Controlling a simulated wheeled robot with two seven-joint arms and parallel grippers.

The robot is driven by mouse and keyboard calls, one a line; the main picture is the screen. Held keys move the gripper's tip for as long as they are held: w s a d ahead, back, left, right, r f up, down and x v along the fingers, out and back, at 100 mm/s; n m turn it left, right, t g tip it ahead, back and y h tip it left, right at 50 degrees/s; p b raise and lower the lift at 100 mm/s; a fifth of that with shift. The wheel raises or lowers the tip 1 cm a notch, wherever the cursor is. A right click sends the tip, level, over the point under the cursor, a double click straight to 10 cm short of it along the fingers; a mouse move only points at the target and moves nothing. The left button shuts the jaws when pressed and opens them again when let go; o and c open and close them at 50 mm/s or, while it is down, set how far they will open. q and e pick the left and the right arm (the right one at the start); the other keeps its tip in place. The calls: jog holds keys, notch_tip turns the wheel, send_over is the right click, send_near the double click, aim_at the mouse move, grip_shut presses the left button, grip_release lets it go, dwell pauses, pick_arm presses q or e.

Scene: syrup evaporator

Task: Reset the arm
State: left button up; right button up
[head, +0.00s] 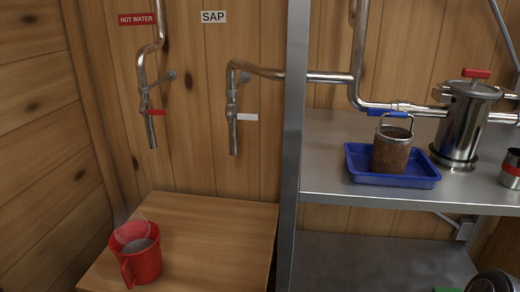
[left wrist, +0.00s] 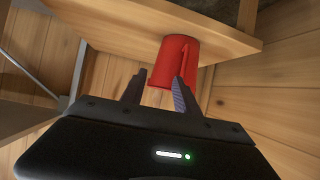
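A red mug (head: 141,258) stands upright on the wooden table (head: 215,222) at the lower left of the head view, with greyish contents and faint steam above it. In the left wrist view, the red mug (left wrist: 170,62) shows beyond the fingers of my left gripper (left wrist: 159,92). That view looks upside down, with the table (left wrist: 120,28) at the top. The left fingers are spread with nothing between them, and the mug looks apart from them. Neither gripper shows in the head view, and my right gripper is in no view.
A hot water tap (head: 150,125) and a sap tap (head: 232,130) hang from the wall above the table. A metal shelf (head: 325,170) holds a blue tray (head: 412,178) with a brown filter basket (head: 391,152), and a steel pot (head: 462,125). The table right of the mug is clear.

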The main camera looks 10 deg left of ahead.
pick_arm(q)
jog(key=s+d+f+n+g+h, duration=0.25)
jog(key=d+f+g, duration=0.35)
jog(key=d+f, duration=0.9)
jog(key=s+d+f+m+g+h, duration=0.15)
jog(key=s+d, duration=0.25)
jog(key=d, duration=0.4)
jog(key=s+d+f+g+h, duration=0.1)
jog(key=s+d+f+g, duration=0.2)
jog(key=d, duration=0.4)
jog(key=s+d+f+m+g+h, duration=0.1)
jog(key=s+d+f, duration=0.1)
jog(key=s+d, duration=0.45)
notch_tip(320, 180, up, 24)
jog(key=w+d+p, duration=0.1)
jog(key=p, duration=2.2)
jog(key=shift+w+d+f+p, duration=0.15)
jog(key=shift+d+p, duration=0.05)
jog(key=shift+p, duration=0.15)
jog(key=shift+a, duration=0.1)
